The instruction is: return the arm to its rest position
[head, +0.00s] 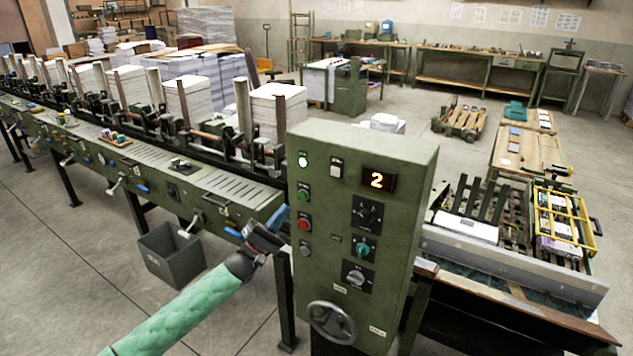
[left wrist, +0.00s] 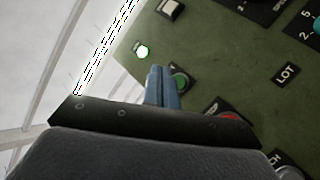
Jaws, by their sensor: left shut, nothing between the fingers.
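My left arm, in a green sleeve, comes in from the bottom left in the head view. Its gripper (head: 283,214) is at the left side of the green control cabinet (head: 362,165), close to the panel's left edge. In the left wrist view the blue fingers (left wrist: 162,86) are together, empty, and overlap the green button (left wrist: 180,82). I cannot tell whether they touch it. A white lamp (left wrist: 142,51) is lit above them, and the red button (left wrist: 230,116) is partly hidden. The display (head: 377,180) reads 2. My right gripper is not in view.
The gathering machine (head: 200,180) with paper stacks runs along the left. A grey bin (head: 172,254) stands on the floor below it. A handwheel (head: 331,321) sticks out low on the cabinet. Open floor lies at the bottom left.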

